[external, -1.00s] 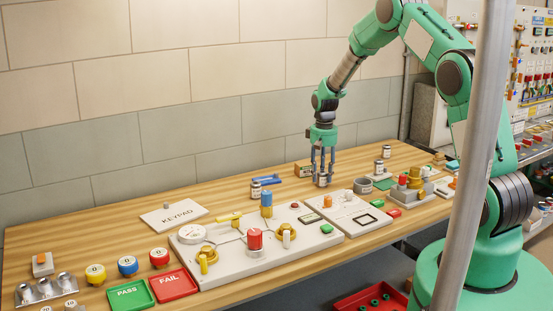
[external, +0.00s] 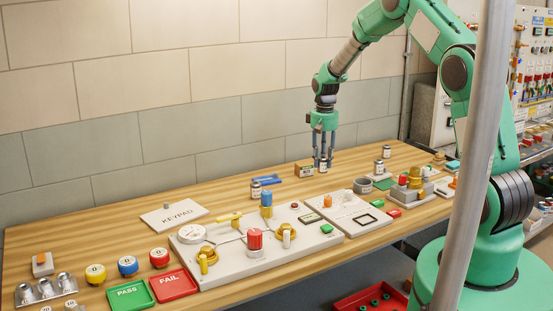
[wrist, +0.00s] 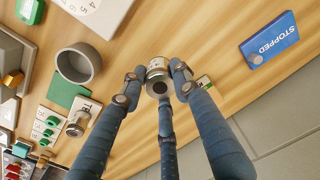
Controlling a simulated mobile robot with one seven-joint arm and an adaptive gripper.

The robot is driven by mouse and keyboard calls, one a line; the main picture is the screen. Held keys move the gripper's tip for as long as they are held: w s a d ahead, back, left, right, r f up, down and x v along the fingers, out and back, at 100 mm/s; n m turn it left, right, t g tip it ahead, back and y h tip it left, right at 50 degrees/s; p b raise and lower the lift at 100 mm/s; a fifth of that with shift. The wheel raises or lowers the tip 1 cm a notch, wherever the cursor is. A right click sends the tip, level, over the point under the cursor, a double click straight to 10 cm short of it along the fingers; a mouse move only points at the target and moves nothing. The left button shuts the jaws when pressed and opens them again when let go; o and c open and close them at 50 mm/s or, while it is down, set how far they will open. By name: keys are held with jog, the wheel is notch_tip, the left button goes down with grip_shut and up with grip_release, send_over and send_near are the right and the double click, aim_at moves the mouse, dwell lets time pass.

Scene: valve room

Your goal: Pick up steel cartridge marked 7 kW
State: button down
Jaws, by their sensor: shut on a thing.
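My gripper (external: 323,156) is shut on a small steel cartridge (external: 322,165), which hangs upright between the fingers, seemingly a little above the wooden bench. In the wrist view my gripper (wrist: 157,84) has its fingertips around the same cartridge (wrist: 157,66), with its round end facing the camera. I cannot read its marking.
A small brown box (external: 304,174) sits close left of the held cartridge. A grey ring cup (external: 362,185) stands to its right, and a blue STOPPED plate (wrist: 270,40) lies nearby. Panels with knobs (external: 255,250) fill the front. The bench behind, along the wall, is mostly clear.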

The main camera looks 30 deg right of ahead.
aim_at(323, 157)
jog(key=shift+r, duration=2.1)
jog(key=shift+p, duration=0.45)
